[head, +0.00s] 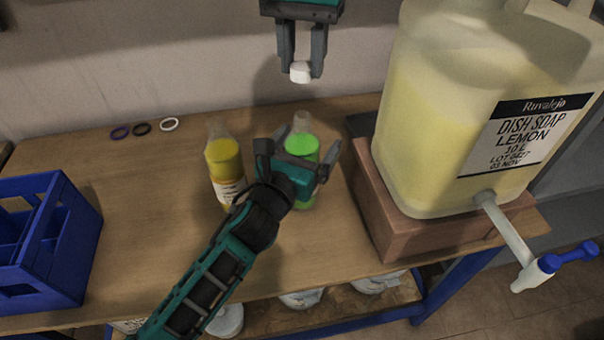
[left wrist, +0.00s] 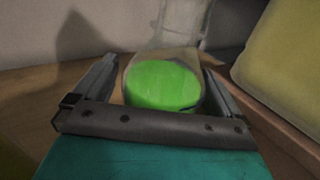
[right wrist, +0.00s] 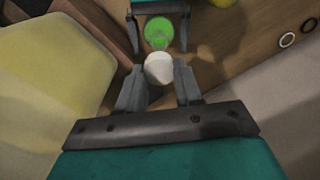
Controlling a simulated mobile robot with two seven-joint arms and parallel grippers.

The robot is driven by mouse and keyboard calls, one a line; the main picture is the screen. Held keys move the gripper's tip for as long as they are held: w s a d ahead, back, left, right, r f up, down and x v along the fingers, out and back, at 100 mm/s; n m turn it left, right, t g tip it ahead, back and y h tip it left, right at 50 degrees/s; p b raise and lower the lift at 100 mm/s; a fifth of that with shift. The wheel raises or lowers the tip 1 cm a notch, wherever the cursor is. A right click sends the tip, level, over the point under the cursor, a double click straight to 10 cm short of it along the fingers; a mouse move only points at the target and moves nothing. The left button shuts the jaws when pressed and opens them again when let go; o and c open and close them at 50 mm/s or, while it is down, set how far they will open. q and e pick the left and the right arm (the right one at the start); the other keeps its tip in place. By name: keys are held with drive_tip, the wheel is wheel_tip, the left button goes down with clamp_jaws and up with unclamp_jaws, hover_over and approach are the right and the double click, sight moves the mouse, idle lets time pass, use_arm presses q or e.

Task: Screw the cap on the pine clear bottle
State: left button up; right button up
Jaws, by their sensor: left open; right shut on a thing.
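The bottle with green liquid (head: 301,147) stands upright on the table, its clear neck uncapped; I cannot read its label. It also shows in the left wrist view (left wrist: 163,85) and the right wrist view (right wrist: 158,33). My left gripper (head: 308,143) is open, its fingers on either side of this bottle, with gaps in the left wrist view. My right gripper (head: 302,68) points down and is shut on the white cap (head: 300,75), holding it in the air above the bottle. In the right wrist view the cap (right wrist: 158,68) is between the fingertips.
A bottle of yellow liquid (head: 224,160) stands left of the green one. A large dish soap container (head: 430,130) sits on a wooden block (head: 395,225) at the right. A blue crate (head: 75,245) is at the left. Three rings (head: 142,128) lie near the wall.

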use_arm(q)
drive_tip(key=shift+c, duration=0.4)
drive_tip(key=c, duration=1.4)
use_arm(e)
hover_over(302, 132)
drive_tip(key=w, duration=0.2)
drive_tip(key=shift+s+f, duration=0.15)
drive_tip(key=shift+f, duration=1.1)
drive_tip(key=shift+s+f, duration=0.1)
drive_tip(key=shift+f, duration=1.1)
drive_tip(key=shift+f, duration=0.9)
use_arm(q)
drive_tip(key=shift+s+r, duration=0.2)
drive_tip(key=shift+r, duration=0.05)
use_arm(e)
drive_tip(key=shift+s+f, duration=0.25)
drive_tip(key=shift+f, duration=0.6)
use_arm(q)
clamp_jaws()
use_arm(e)
drive_tip(key=o, duration=0.6)
drive_tip(key=shift+c, duration=0.2)
use_arm(q)
drive_tip(key=shift+a, duration=0.1)
use_arm(e)
drive_tip(key=o, duration=0.4)
